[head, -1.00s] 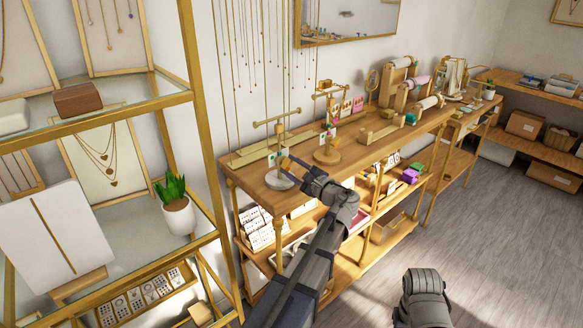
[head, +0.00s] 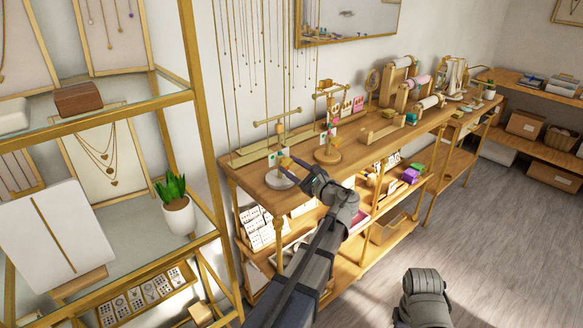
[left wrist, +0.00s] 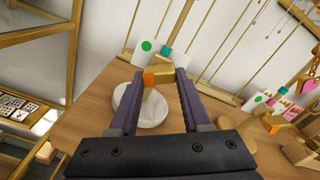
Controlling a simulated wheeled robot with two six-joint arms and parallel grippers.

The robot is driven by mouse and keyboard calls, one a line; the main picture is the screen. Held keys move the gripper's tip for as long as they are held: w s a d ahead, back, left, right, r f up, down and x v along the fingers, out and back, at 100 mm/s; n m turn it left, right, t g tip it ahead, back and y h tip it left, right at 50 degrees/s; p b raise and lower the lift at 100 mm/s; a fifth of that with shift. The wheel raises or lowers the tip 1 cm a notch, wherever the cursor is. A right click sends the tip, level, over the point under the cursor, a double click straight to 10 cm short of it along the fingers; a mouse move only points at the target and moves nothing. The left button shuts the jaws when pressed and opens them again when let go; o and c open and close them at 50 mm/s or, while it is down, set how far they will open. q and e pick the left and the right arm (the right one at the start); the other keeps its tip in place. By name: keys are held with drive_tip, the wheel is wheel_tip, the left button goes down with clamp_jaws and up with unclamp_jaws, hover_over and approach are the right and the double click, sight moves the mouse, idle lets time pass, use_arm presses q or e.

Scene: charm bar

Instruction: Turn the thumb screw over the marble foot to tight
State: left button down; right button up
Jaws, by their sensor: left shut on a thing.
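The white marble foot (head: 283,183) stands at the near left end of the wooden bench, with an upright brass post and crossbar above it. In the left wrist view the round foot (left wrist: 152,113) lies below and between my fingers. A small brass thumb screw with an orange end (left wrist: 150,79) sits over it, between the fingertips. My left gripper (head: 287,162) reaches the post from the right and is shut on the thumb screw (left wrist: 161,76). White cards, one with a green dot (left wrist: 147,46), and a teal piece (left wrist: 166,50) show just behind. My right gripper is out of view.
A similar stand with a wooden foot (head: 327,156) is close on the right. Further along the bench are a wooden block (head: 382,133) and spool racks (head: 398,82). A glass shelf unit (head: 190,120) stands at left. Thin chains hang behind the stand.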

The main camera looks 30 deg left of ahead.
use_arm(q)
drive_tip(key=shift+c, duration=1.8)
unclamp_jaws()
drive_tip(key=v, duration=0.8)
drive_tip(key=s+d+f+n+g+h+p, duration=0.4)
drive_tip(key=s+d+f+n+h, duration=0.5)
drive_tip(key=s+f, duration=0.25)
drive_tip(key=s+d+f+n+g+h+p, duration=0.1)
drive_tip(key=s+d+f+n+h, duration=0.1)
drive_tip(key=s+d, duration=0.3)
drive_tip(key=s+d+f+n+g+h+p, duration=0.1)
drive_tip(key=s+d+h, duration=0.3)
drive_tip(key=d, duration=0.6)
drive_tip(key=shift+s+f+n+g, duration=0.4)
drive_tip(key=shift+s+f+g, duration=0.1)
drive_tip(key=shift+s+f, duration=0.3)
